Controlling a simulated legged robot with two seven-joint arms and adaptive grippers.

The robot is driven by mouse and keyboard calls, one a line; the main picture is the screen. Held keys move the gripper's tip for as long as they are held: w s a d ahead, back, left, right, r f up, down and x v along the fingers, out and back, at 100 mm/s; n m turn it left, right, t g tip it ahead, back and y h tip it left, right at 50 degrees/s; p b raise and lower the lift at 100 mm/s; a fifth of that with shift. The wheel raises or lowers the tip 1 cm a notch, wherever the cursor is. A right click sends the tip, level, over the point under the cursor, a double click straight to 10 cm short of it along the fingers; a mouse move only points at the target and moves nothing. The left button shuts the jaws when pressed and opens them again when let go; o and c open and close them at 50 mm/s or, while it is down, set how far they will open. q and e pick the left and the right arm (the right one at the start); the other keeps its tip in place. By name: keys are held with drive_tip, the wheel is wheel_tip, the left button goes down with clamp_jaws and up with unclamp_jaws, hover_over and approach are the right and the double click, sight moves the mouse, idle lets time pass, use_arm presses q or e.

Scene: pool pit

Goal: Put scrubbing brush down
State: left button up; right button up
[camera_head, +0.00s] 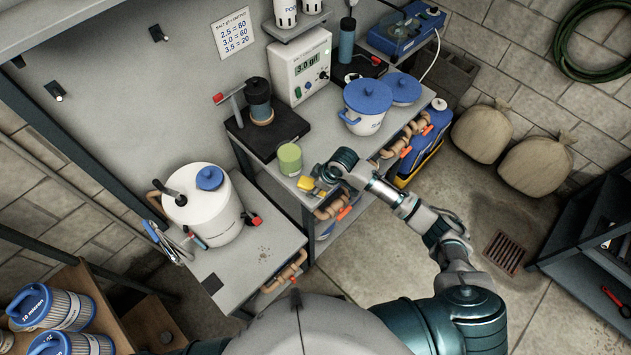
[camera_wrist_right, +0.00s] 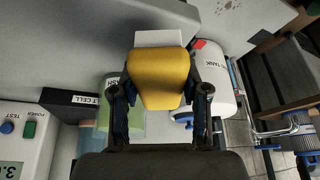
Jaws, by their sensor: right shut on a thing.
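The scrubbing brush, a yellow block (camera_wrist_right: 160,80) with a white part at its far end, sits between the two fingers of my right gripper (camera_wrist_right: 162,100) in the wrist view. The gripper is shut on it. In the head view the brush (camera_head: 306,185) is a small yellow patch at the front edge of the grey bench (camera_head: 270,172), just in front of the green cylinder (camera_head: 290,159). My right gripper (camera_head: 318,182) reaches it from the right. I cannot tell whether the brush touches the bench top. My left gripper is not in view.
A blue-lidded white pot (camera_head: 366,105) and a black stand (camera_head: 262,130) are on the bench. A white tank (camera_head: 205,208) stands on the lower bench to the left. Copper pipes (camera_head: 330,207) run below the bench edge.

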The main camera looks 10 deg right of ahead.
drive_tip(key=w, duration=0.1)
drive_tip(key=w+d, duration=0.1)
drive_tip(key=w, duration=0.1)
drive_tip(key=shift+w+f, duration=0.2)
drive_tip(key=f, duration=0.2)
drive_tip(key=shift+s+a+f+p, duration=0.1)
drive_tip(key=shift+a+f+p, duration=0.25)
drive_tip(key=shift+f, duration=0.05)
drive_tip(key=shift+a+f, duration=0.1)
drive_tip(key=shift+f, duration=0.15)
drive_tip(key=shift+d+f, duration=0.1)
drive_tip(key=shift+d, duration=0.1)
drive_tip(key=o, duration=0.8)
drive_tip(key=shift+d, duration=0.1)
drive_tip(key=shift+o, duration=1.1)
drive_tip(key=shift+d, duration=0.15)
